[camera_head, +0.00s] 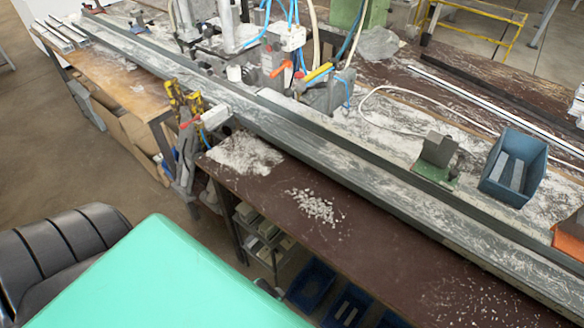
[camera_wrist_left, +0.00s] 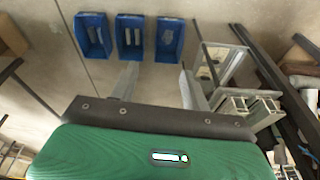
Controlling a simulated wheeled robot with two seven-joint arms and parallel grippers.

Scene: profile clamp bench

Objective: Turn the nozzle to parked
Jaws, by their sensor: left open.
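The clamp bench carries a long grey profile rail (camera_head: 330,155) running diagonally across the head view. A yellow tube-like piece (camera_head: 318,73) and an orange-red lever-like piece (camera_head: 280,69) sit among the clamps and hoses at the top middle. I cannot tell which part is the nozzle, or how it is turned. My left gripper (camera_wrist_left: 158,88) shows in the left wrist view, with its two grey fingers wide apart and nothing between them. It is not visible in the head view, so its distance to the bench fittings is unclear. My right gripper is in neither view.
A blue bin (camera_head: 495,176) and a green block fixture (camera_head: 437,150) stand at the right. A white hose (camera_head: 365,108) loops over the bench. Yellow clamps (camera_head: 180,98) stick out at the front. Blue bins (camera_wrist_left: 131,38) appear beyond my left fingers.

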